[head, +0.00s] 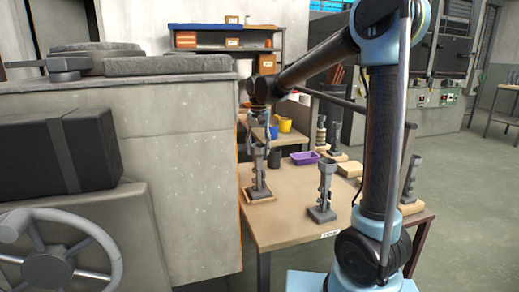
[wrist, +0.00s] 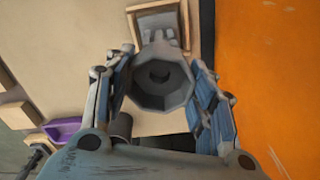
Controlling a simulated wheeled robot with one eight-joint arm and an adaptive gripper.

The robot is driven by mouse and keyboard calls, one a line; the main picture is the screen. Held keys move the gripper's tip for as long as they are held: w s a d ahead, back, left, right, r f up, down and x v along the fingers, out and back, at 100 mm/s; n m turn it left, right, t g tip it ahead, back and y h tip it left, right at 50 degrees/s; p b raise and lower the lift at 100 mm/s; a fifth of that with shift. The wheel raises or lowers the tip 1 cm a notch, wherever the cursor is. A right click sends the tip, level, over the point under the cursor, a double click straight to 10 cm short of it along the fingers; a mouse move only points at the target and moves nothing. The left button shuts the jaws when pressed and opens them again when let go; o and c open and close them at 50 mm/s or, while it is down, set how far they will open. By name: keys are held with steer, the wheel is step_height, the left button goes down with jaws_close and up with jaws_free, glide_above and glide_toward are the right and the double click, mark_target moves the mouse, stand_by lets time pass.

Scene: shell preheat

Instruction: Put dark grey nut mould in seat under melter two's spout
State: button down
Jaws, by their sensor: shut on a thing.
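A dark grey mould (head: 259,168) with an eight-sided cup on top stands upright at or over a shallow wooden tray (head: 250,200) on the table. My gripper (head: 263,136) is above it, pointing down. In the wrist view, the fingers of my gripper (wrist: 160,92) are shut on both sides of the mould's cup (wrist: 156,100), and its hollow shows. The wooden tray shows beyond the cup (wrist: 160,12). I cannot tell if the mould's base touches the tray. No melter spout is clearly seen.
A similar grey mould (head: 324,190) stands to the right on the table (head: 285,225). Another mould (head: 411,180) is behind my arm. A purple bin (head: 304,158) and yellow cup (head: 285,125) are farther back. A large grey housing (head: 190,180) rises close on the left.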

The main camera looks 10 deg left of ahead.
steer(key=c, duration=0.7)
jaws_free()
step_height(320, 180, up, 12)
